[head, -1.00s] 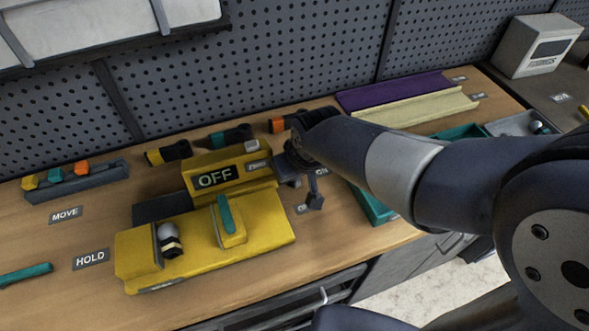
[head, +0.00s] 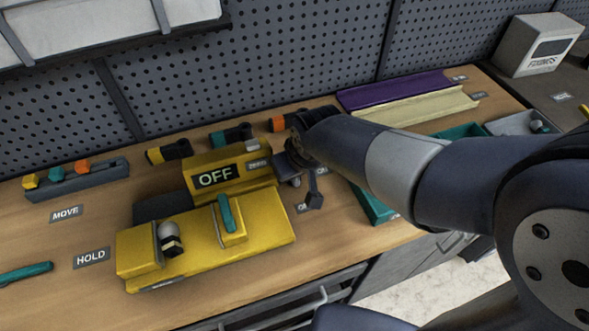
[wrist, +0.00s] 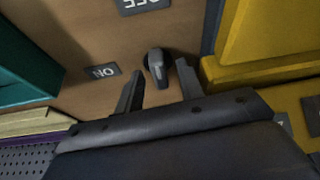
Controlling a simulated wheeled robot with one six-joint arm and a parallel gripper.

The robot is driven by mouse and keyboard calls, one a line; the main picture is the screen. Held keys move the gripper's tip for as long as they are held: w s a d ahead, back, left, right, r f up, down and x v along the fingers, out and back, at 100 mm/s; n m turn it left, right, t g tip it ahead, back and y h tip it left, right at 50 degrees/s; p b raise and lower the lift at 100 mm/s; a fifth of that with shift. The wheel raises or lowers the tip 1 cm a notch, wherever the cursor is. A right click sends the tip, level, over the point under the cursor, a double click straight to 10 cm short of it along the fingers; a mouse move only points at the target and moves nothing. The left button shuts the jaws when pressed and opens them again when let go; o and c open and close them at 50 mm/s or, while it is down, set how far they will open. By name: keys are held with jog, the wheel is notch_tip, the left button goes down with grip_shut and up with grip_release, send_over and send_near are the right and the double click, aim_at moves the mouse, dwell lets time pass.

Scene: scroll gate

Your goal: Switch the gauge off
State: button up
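The yellow gauge block (head: 265,244) stands on the bench, and its display (head: 215,176) reads OFF. A small dark switch knob with a pale stripe (wrist: 156,67) shows in the wrist view, beside the yellow block. An ON label (wrist: 105,71) lies to its left and an OFF label (wrist: 143,4) above it. My gripper (wrist: 159,87) is open, with its two fingers apart on either side of the knob's near end. I cannot tell whether they touch it. In the head view my gripper (head: 302,190) is right of the gauge, and my arm partly hides the labels there.
A round-headed part (head: 170,237) sits in the gauge's slot, left of a teal lever (head: 226,212). A dark rack (head: 78,182) holds small coloured parts at the left. Teal and grey trays and purple and cream channels (head: 425,107) lie to the right.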

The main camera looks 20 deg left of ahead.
jog(key=v, duration=1)
jog(key=shift+s+r, duration=0.15)
jog(key=shift+r, duration=0.15)
jog(key=shift+d, duration=0.1)
jog(key=x, duration=1)
jog(key=shift+f, duration=0.4)
